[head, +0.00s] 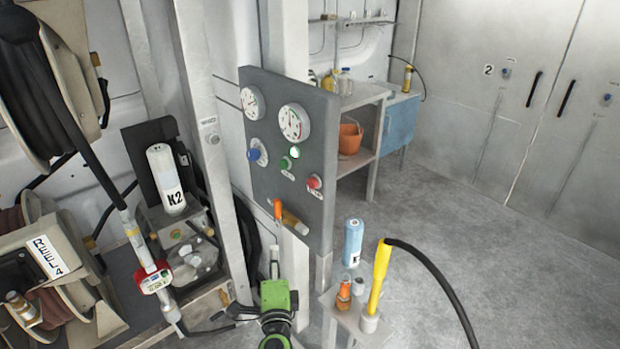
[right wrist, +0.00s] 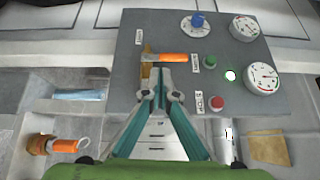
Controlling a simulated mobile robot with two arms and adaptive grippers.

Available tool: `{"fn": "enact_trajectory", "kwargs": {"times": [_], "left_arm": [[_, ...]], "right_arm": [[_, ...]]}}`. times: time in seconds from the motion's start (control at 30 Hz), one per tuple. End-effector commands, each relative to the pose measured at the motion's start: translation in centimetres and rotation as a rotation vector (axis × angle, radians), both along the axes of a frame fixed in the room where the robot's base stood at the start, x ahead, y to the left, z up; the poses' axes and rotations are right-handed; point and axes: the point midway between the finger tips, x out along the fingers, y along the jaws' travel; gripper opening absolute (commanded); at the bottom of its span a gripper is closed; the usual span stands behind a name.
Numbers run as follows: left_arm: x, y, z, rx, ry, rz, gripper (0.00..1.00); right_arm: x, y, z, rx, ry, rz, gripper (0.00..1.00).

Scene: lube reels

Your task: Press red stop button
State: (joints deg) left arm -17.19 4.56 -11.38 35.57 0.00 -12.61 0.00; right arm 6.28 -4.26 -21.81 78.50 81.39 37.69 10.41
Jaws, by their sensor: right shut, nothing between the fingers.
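The red stop button (head: 314,181) sits at the lower right of a dark grey control panel (head: 262,200) in the head view. It also shows in the right wrist view (right wrist: 217,102), right of my fingertips and a little lower in the picture. My right gripper (head: 275,256) is below the panel's lower edge in the head view, down and left of the red button. In the right wrist view the gripper (right wrist: 160,78) is shut and empty, its tips near the orange-handled valve (right wrist: 174,57). It is apart from the red button. My left gripper is out of view.
A green button (head: 286,163), a blue knob (head: 253,154) and gauges (head: 294,122) share the panel. Below right, a small stand (head: 345,325) holds a blue bottle (head: 352,242) and a yellow-handled tool (head: 379,275) with a black hose. Open floor lies farther right.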

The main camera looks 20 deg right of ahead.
Motion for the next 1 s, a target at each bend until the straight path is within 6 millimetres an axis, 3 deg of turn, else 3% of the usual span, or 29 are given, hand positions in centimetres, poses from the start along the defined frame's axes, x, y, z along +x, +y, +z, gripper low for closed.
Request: {"fn": "enact_trajectory", "kwargs": {"times": [0.03,0.1,0.2,0.33,0.5,1.0], "left_arm": [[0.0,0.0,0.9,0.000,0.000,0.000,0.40],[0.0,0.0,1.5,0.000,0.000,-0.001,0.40],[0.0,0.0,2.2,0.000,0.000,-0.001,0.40],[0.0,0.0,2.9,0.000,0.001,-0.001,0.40],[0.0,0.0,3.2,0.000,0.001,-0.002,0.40],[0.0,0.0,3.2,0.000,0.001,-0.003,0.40]], "right_arm": [[0.5,-0.2,3.2,0.083,-0.038,-0.030,0.00],[0.9,-0.6,6.4,0.206,-0.079,-0.073,0.00],[1.3,-0.8,10.2,0.376,-0.120,-0.120,0.00],[1.4,-0.7,13.3,0.555,-0.144,-0.156,0.00],[1.3,-0.5,14.7,0.658,-0.148,-0.173,0.00],[1.6,-1.0,14.8,0.665,-0.148,-0.174,0.00]]}}
